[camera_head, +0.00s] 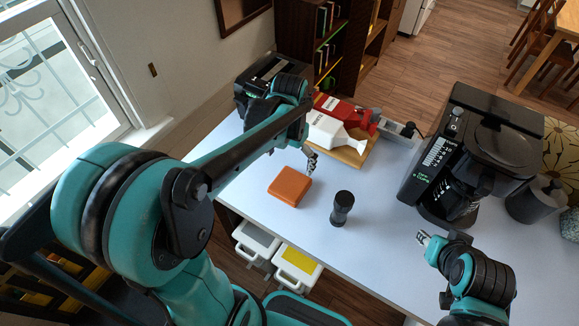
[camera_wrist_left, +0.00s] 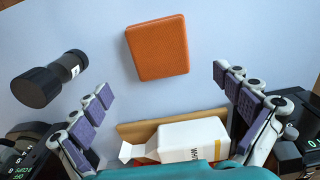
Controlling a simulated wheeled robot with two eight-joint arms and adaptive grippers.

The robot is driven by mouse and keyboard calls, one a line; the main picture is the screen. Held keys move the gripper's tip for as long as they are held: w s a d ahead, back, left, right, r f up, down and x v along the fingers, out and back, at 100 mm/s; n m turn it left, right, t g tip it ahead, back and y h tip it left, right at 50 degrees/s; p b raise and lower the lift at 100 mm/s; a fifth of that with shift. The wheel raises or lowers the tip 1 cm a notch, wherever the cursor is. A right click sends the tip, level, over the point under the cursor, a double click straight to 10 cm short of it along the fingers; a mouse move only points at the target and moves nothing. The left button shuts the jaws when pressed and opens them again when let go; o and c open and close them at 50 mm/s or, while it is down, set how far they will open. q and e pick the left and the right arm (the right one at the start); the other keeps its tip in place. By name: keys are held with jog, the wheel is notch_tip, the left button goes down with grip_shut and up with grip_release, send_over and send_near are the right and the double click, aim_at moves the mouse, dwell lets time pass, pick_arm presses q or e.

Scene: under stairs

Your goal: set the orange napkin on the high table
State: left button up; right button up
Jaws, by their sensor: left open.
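The orange napkin (camera_head: 290,186) is a folded, rounded block lying on the white-topped high table (camera_head: 285,228), near its front edge. It also shows in the left wrist view (camera_wrist_left: 158,47), flat on the tabletop. My left gripper (camera_head: 312,162) is above the table, just behind and right of the napkin. In the left wrist view its fingers (camera_wrist_left: 165,85) are spread wide and empty, with the napkin ahead between them and not touched. My right gripper (camera_head: 423,238) is low at the right side of the table, and its jaw state is unclear.
A black pepper mill (camera_head: 342,208) stands right of the napkin. White and red cartons (camera_head: 335,130) sit on a wooden board behind. A coffee maker (camera_head: 470,155) and grey canister (camera_head: 535,200) stand at right. The table's centre is mostly clear.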

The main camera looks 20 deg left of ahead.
pick_arm(q)
jog(key=s+d+r+n+t, duration=0.1)
jog(key=s+d+r+t, duration=0.3)
jog(key=s+t, duration=0.3)
jog(key=s, duration=0.2)
jog(key=shift+s+r+n, duration=0.15)
jog(key=shift+s+n, duration=0.15)
jog(key=shift+s, duration=0.05)
